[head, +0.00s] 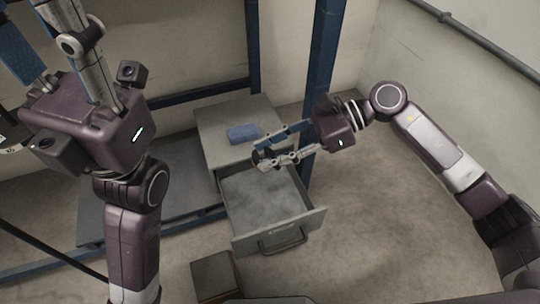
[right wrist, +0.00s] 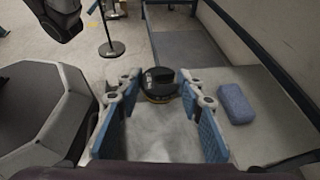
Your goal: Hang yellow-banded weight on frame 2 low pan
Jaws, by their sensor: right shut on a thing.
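The yellow-banded weight (right wrist: 160,84) is a dark, round piece with a yellow band low on it. It sits between the fingertips of my right gripper (right wrist: 161,95) in the right wrist view. In the head view my right gripper (head: 262,158) is over the back of an open drawer, with the dark weight partly hidden by the fingers. My left gripper (head: 48,50) is at the upper left of the head view, its fingers pointing up and apart, the tips near or beyond the picture edge. I cannot make out frame 2 or its low pan.
The grey cabinet (head: 215,124) has its drawer (head: 312,219) pulled out. A blue block (head: 243,133) lies on the cabinet top. Blue posts (head: 323,60) stand behind. A brown box (head: 214,276) is on the floor before the drawer. Floor to the right is clear.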

